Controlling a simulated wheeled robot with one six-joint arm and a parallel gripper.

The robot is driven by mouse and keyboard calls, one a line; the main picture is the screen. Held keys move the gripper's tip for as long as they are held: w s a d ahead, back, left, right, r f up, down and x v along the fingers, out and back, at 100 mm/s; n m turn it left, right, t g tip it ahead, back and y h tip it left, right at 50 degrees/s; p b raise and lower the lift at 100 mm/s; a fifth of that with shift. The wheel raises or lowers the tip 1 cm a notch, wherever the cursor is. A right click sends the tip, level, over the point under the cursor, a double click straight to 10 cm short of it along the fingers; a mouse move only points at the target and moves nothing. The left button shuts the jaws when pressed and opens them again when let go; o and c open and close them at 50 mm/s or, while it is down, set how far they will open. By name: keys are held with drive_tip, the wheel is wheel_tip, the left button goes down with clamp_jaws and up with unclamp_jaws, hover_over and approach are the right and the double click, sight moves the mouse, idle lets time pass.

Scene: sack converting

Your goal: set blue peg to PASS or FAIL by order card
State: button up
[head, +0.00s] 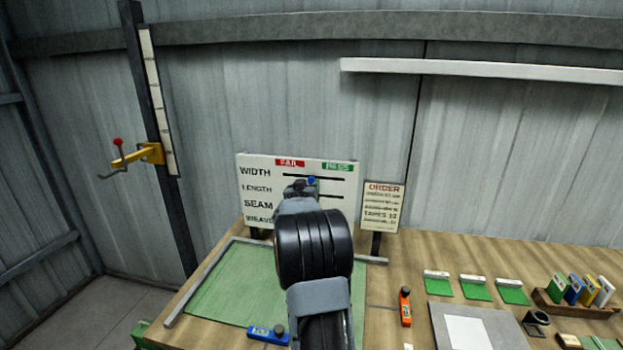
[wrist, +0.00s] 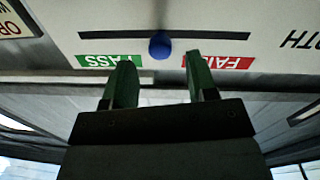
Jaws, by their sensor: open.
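The white board (head: 258,205) has rows WIDTH, LENGTH, SEAM and WEAVE under a red FAIL label (head: 289,162) and a green PASS label (head: 338,167). The blue peg (head: 312,181) sits in the WIDTH row's slot, about midway between the labels. It also shows in the wrist view (wrist: 160,45), where the board appears upside down. My gripper (wrist: 160,66) is open, its two green fingers one on each side of the peg's position, with gaps to both. The order card (head: 383,208) stands right of the board; its small lines are too blurred to read surely.
My arm hides much of the board's lower rows. On the bench lie a green mat (head: 222,285), a blue tool (head: 266,334), an orange tool (head: 405,307) and several green cards. A grey plate (head: 440,322) is at lower right. A yellow bracket (head: 140,157) juts out at left.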

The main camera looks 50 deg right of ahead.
sight(311, 181)
drive_tip(key=shift+p+x, duration=0.5)
drive_tip(key=shift+x, duration=1.9)
clamp_jaws()
